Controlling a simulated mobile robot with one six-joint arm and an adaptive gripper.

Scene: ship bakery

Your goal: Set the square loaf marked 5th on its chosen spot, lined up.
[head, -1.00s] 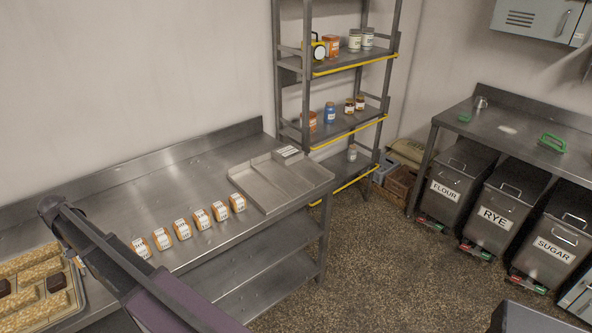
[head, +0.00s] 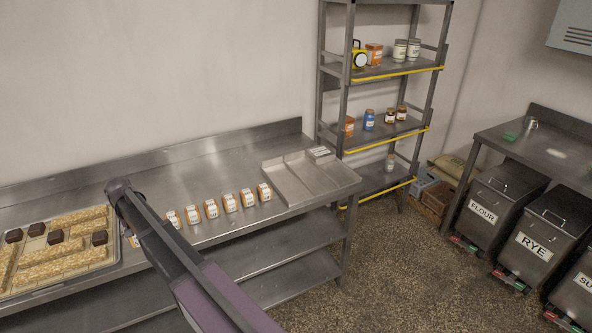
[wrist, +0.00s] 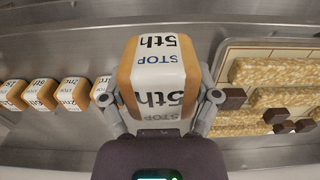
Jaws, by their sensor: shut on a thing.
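The square loaf marked 5th (wrist: 160,70) fills the middle of the wrist view, orange-brown with a white band reading 5th and STOP. My gripper (wrist: 163,98) is shut on it, one finger on each side. I cannot tell its height above the counter (wrist: 60,135). In the head view my arm hides the gripper, and an orange-and-white piece (head: 135,241) shows beside it; I cannot tell if this is the held loaf. Several banded loaves (head: 211,209) stand in a row on the counter; they also show left of my gripper in the wrist view (wrist: 73,95). No marked spot is distinguishable.
A tray of pale bars and dark blocks (head: 62,268) lies left of my arm. A divided metal tray (head: 310,181) lies at the counter's right end, beyond the loaves. A shelf rack (head: 385,128) stands behind that end. Bare counter shows behind the row.

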